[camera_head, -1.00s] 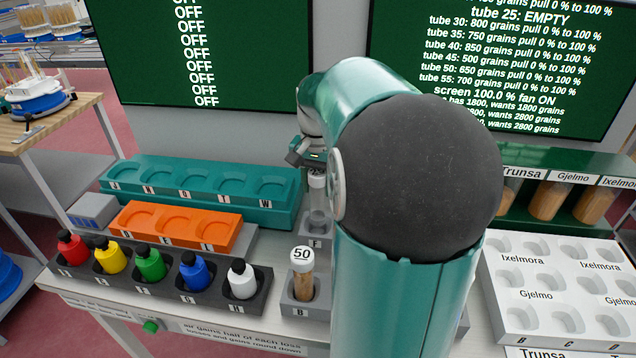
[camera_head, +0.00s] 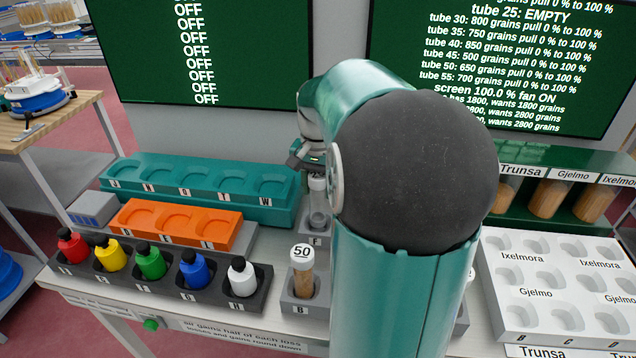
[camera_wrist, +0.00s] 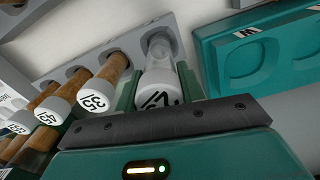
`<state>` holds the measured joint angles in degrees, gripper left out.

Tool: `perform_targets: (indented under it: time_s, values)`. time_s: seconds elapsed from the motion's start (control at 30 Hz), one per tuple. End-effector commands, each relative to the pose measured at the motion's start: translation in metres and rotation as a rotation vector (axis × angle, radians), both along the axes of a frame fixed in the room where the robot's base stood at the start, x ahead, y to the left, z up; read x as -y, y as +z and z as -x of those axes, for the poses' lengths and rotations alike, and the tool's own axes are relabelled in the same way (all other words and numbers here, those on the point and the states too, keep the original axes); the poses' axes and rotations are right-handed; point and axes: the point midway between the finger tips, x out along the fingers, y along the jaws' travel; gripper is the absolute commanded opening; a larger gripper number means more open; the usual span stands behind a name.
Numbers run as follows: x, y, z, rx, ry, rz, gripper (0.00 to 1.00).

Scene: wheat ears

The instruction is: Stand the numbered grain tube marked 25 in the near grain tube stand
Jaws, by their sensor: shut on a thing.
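My gripper (camera_head: 308,160) is shut on a clear grain tube (camera_head: 317,208) with a white cap, at the back of the bench left of my arm. The tube looks empty and upright. Its lower end is at the grey stand (camera_head: 316,241) marked F; I cannot tell whether it is fully seated. In the wrist view the white cap (camera_wrist: 158,90) sits between the fingers; its number is partly hidden and looks like 25. Nearer the front, tube 50 (camera_head: 303,270), holding grain, stands in a grey stand (camera_head: 300,308) marked B. My arm hides the rest of both stands.
The wrist view shows tube 35 (camera_wrist: 98,96) and other filled tubes beside the held one. A teal rack (camera_head: 200,185), orange rack (camera_head: 180,225) and coloured bottles in a dark tray (camera_head: 215,300) lie left. A white tray (camera_head: 560,280) lies right.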

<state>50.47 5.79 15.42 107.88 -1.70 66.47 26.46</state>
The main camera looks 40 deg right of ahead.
Motion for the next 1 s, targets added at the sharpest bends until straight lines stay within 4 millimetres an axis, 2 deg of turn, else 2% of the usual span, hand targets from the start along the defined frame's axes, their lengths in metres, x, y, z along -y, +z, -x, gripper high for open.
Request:
perform_targets:
  time_s: [1.0]
  values:
    - [0.0, -0.028, 0.0, 0.0, 0.0, 0.0, 0.0]
